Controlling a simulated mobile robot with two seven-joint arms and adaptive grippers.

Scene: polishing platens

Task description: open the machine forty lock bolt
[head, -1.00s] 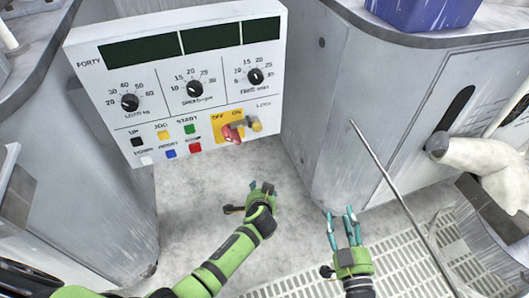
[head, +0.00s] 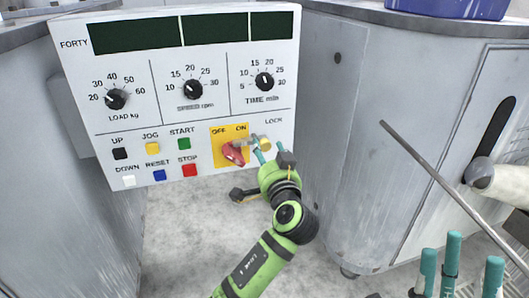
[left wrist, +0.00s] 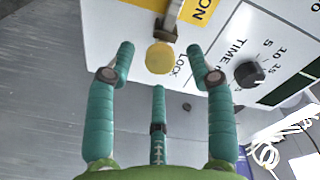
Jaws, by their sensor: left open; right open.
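The panel labelled FORTY (head: 187,55) carries the lock bolt, a grey metal bar (head: 247,142) with a yellow knob (head: 266,144), beside the word LOCK. The bar lies across the upper part of the red switch handle (head: 233,156) on the yellow OFF/ON plate (head: 218,134). My left gripper (head: 272,155) is open at the bolt's knob end, partly covering that area. In the left wrist view the knob (left wrist: 160,57) sits between the spread teal fingers (left wrist: 163,80), with visible gaps on both sides. My right gripper (head: 461,255) is open and empty at the lower right.
Dials such as the TIME dial (head: 264,82) and several coloured buttons, including red STOP (head: 190,170), are close to my left arm. A grey cabinet (head: 340,130) stands to the right. A thin metal rod (head: 450,185) slants above my right gripper.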

